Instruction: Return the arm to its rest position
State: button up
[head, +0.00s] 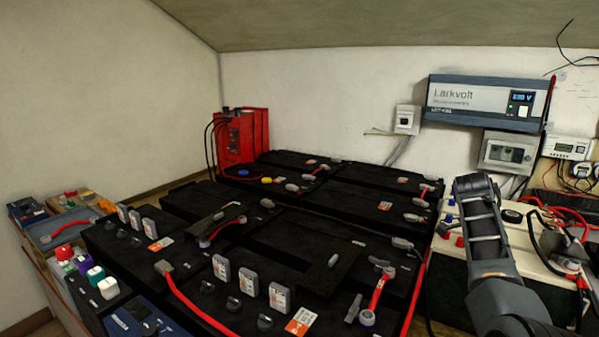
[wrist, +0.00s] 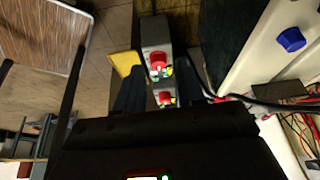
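My arm (head: 485,240) rises at the right of the head view, in front of the white battery unit. Its gripper end does not show there. In the wrist view my gripper (wrist: 163,75) points down toward a tiled floor. Its two dark fingers stand apart, and I see nothing clearly held between them. Grey boxes with red knobs (wrist: 157,58) show in the gap and past the fingertips; how far below they are, I cannot tell.
Black batteries (head: 290,245) fill the middle, with red cables and grey connectors on top. A white-topped unit (head: 515,245) with cables stands close beside my arm. A wall inverter (head: 487,102) hangs behind it. A red device (head: 240,138) stands at the back, and a parts bench (head: 62,222) at left.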

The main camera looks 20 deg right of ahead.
jog(key=s+a+f+n+t+h, duration=0.1)
jog(key=s+a+f+n+t, duration=0.2)
jog(key=f, duration=0.5)
jog(key=s+a+f+n+t+h, duration=0.15)
jog(key=s+f+n, duration=0.25)
jog(key=f, duration=0.4)
jog(key=s+a+f+n+t+p, duration=0.2)
jog(key=s+a+f+n+t, duration=0.3)
jog(key=s+a+n, duration=0.55)
jog(key=s+a+r+n+t+y, duration=0.2)
jog(key=s+a+r+n, duration=0.15)
jog(key=s+a, duration=0.35)
jog(key=s+a+r+n+t+y, duration=0.1)
jog(key=s+a+r+n+t, duration=0.15)
jog(key=s+a+r, duration=0.35)
jog(key=s+a+r+n+t+y, duration=0.1)
jog(key=s+a+r, duration=0.3)
jog(key=r, duration=0.5)
jog(key=s+a+r+n+t+y, duration=0.2)
jog(key=s+a+r+t, duration=0.1)
jog(key=s+r, duration=0.4)
notch_tip(320, 180, up, 2)
jog(key=shift+s+a+r+n+p, duration=0.15)
jog(key=shift+a+n+p, duration=0.25)
jog(key=shift+a, duration=0.25)
